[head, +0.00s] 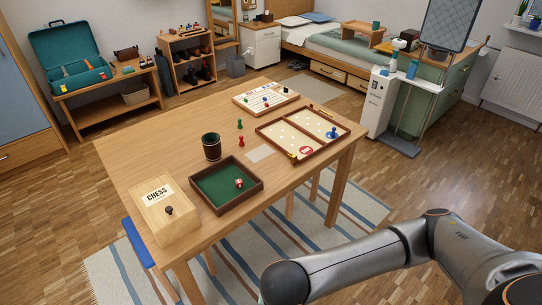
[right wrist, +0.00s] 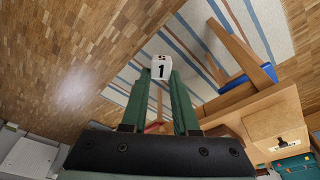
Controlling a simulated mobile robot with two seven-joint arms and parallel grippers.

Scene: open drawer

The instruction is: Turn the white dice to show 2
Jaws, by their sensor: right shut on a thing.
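The white dice (right wrist: 161,67) is in the right wrist view, held between the tips of my right gripper (right wrist: 161,76). The gripper's two green fingers are shut on it from both sides. The face turned toward the wrist camera shows a black 1. Its other faces cannot be read. The dice is off the table, with the striped rug and floor behind it. In the head view only my right arm shows at the lower right; its gripper and the dice are out of frame. My left gripper is in neither view.
The wooden table (head: 125,162) carries a green-lined tray (head: 220,203) with a small red-and-white piece (head: 239,183), a chess box (head: 163,215), a dark cup (head: 211,146) and board games (head: 310,133). Bare tabletop lies at the left and back.

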